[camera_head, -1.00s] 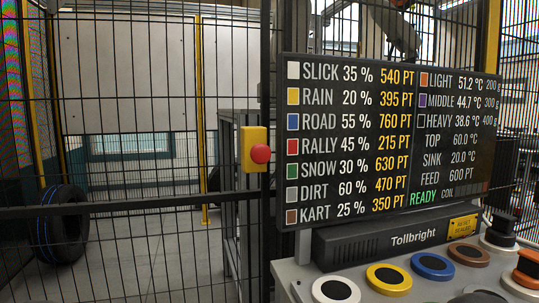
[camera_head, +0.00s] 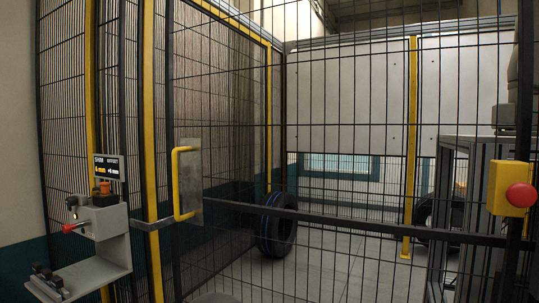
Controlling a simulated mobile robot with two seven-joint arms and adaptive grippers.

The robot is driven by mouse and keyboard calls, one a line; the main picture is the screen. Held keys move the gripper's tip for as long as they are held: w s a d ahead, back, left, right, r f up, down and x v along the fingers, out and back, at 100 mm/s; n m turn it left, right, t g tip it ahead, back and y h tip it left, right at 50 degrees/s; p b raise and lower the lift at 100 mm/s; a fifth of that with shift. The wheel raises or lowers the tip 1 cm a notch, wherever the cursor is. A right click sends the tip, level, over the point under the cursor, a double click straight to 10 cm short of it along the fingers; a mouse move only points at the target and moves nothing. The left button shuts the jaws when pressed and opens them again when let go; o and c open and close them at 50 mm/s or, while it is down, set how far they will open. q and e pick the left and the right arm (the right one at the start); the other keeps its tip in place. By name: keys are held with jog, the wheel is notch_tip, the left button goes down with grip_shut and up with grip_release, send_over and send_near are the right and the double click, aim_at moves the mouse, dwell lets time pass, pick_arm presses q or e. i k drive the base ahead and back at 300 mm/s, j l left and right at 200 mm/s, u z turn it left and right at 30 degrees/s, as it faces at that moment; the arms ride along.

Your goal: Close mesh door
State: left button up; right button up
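The mesh door (camera_head: 370,216) is a dark wire grid with a dark horizontal bar, spanning the middle of the head view. A yellow handle (camera_head: 179,184) on a grey metal plate (camera_head: 190,180) is at its left side, near a yellow post (camera_head: 150,150). A grey latch-like bracket (camera_head: 152,224) sits by the post below the handle. I cannot tell whether the door edge meets the post. Neither of my grippers is in view.
A black tyre with blue stripes (camera_head: 278,225) stands behind the mesh. A grey stand with a small display (camera_head: 109,168) and a red knob is at the left. A yellow box with a red button (camera_head: 512,190) is at the right. Floor behind the mesh is mostly clear.

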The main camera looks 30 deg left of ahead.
aim_at(190, 150)
jog(key=u, duration=0.8)
jog(key=i+l, duration=0.05)
